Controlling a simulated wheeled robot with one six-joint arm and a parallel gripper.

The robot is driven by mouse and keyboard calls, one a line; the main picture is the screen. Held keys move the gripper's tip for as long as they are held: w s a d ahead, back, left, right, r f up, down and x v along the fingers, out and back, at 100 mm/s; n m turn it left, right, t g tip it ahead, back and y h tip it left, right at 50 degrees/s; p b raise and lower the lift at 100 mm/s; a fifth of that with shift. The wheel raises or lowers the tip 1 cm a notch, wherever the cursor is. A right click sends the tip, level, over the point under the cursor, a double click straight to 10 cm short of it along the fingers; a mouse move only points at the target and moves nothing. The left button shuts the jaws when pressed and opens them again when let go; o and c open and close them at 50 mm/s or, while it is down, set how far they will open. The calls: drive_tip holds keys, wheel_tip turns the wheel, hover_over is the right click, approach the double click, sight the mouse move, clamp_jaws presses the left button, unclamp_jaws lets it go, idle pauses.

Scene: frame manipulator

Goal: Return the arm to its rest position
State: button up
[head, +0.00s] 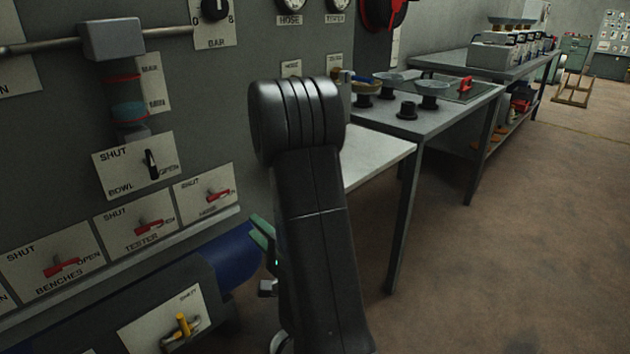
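My arm's dark link (308,220) stands upright in the middle of the head view, its rounded joint at the top, in front of the grey panel. My gripper (262,236) seems to be the green-edged part that shows at the left side of this link. Most of it is hidden behind the link, so I cannot tell how its fingers stand or whether they hold anything. It appears close to the panel's lower right part and a blue cylinder (232,256).
The grey panel (225,130) with gauges and red-handled valves fills the left. A yellow-handled valve (183,325) is at the lower left. A pale table (375,160) and a bench (450,115) with bowls stand right of my arm. The brown floor at right is clear.

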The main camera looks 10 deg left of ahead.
drive_tip(key=shift+a, duration=0.1)
drive_tip(key=x, duration=1.3)
drive_tip(key=shift+w+a+r, duration=0.15)
drive_tip(key=shift+a+r, duration=0.05)
drive_tip(key=shift+a, duration=0.1)
